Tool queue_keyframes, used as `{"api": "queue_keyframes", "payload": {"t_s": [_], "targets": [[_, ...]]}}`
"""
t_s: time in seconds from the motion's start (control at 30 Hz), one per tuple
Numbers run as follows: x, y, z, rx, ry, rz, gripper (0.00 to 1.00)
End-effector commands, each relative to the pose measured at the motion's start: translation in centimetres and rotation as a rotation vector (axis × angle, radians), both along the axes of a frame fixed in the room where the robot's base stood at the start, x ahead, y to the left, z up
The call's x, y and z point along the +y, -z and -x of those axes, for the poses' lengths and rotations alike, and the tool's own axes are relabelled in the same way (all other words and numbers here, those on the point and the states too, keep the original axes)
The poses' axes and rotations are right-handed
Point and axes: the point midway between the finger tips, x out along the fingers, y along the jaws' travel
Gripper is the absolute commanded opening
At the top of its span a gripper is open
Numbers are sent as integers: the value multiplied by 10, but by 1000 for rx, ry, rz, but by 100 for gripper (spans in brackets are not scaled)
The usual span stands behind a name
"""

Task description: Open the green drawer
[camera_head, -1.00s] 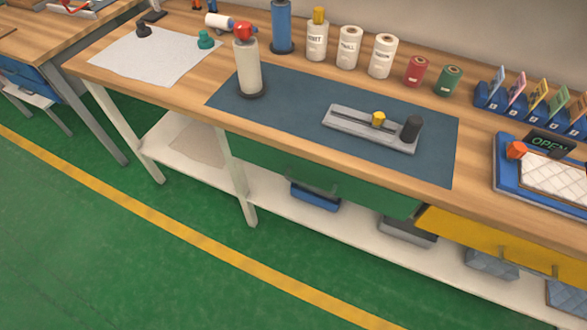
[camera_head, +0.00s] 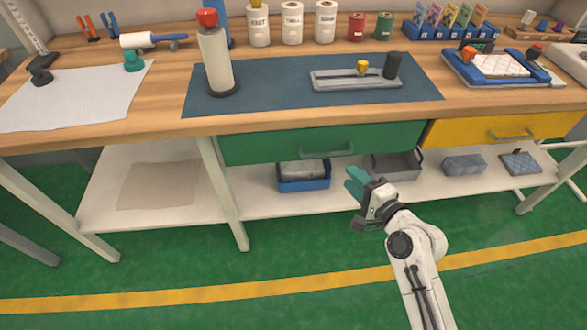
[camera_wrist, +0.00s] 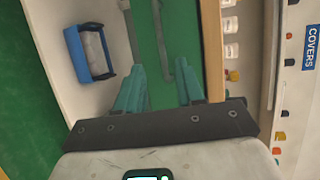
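The green drawer (camera_head: 260,148) is shut under the tabletop, with a bar handle (camera_head: 327,149) on its front. In the head view my gripper (camera_head: 352,181) is below and a little right of the handle, in front of the lower shelf. In the wrist view the green front (camera_wrist: 186,30) and its handle (camera_wrist: 158,35) lie ahead of my gripper (camera_wrist: 160,68). Its two teal fingers are apart with nothing held between them. The handle lines up roughly with the gap; the fingers do not appear to touch it.
The yellow drawer (camera_head: 470,129) is shut at right. A blue bin (camera_head: 303,184) and a grey bin (camera_head: 396,165) stand on the lower shelf (camera_head: 255,205). A table leg (camera_head: 222,190) stands left of the drawer. The floor in front is clear.

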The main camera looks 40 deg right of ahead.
Motion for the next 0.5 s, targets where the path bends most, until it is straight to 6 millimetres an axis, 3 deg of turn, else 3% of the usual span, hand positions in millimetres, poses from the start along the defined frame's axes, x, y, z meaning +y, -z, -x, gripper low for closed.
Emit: {"api": "queue_keyframes", "payload": {"t_s": [0.17,0.5], "targets": [[-4,1,-19,-5,1,-2,38],[-15,13,-77,-3,-1,1,38]]}}
